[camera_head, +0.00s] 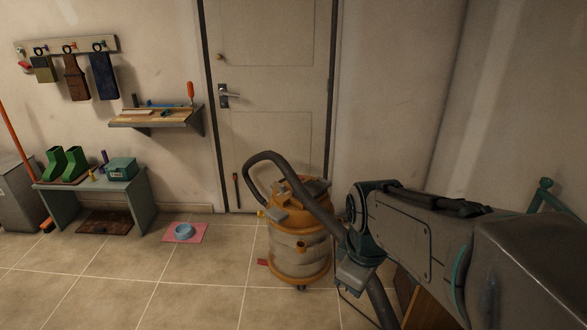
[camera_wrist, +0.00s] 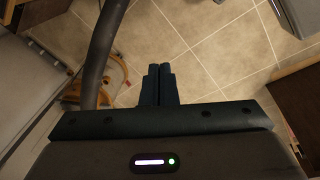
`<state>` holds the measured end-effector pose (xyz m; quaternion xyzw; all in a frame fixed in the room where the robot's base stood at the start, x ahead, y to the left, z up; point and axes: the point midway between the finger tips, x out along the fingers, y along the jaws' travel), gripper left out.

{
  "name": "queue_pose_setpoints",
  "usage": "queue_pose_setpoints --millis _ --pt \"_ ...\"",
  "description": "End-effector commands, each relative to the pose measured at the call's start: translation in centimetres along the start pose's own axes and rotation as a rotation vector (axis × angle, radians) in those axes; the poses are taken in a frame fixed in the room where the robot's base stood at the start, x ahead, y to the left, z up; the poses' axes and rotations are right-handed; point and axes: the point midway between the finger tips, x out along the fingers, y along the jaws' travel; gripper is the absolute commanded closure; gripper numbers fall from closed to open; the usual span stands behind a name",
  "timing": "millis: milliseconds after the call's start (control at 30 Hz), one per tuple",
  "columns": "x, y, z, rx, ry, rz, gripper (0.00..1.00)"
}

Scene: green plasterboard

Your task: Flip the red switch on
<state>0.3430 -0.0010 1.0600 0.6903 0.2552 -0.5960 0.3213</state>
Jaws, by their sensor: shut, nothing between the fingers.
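I cannot make out a red switch clearly in either view. An orange and beige canister vacuum (camera_head: 300,243) stands on the tiled floor in front of the door, with a dark hose (camera_head: 275,158) arching from it. A small red piece (camera_head: 262,262) shows low at the vacuum's left side; I cannot tell what it is. In the wrist view my gripper (camera_wrist: 158,70) is shut and empty, its dark fingers pointing over the floor. The hose (camera_wrist: 105,45) passes left of the fingers, and part of the orange vacuum (camera_wrist: 118,75) shows beyond. In the head view my arm hides the area right of the vacuum.
A closed door (camera_head: 272,110) is behind the vacuum. A wall shelf (camera_head: 155,118) holds tools. A bench (camera_head: 62,200) carries green boots (camera_head: 70,165) and a teal box (camera_head: 121,169). The front left floor is clear.

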Motion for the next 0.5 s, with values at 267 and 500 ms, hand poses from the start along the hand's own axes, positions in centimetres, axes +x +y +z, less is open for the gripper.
queue_pose_setpoints --millis 267,500 --pt "-0.9 -2.8 2.3 0.567 0.071 0.023 1.0" --pt "-1.0 -3.9 3.3 0.817 0.103 0.015 1.0"
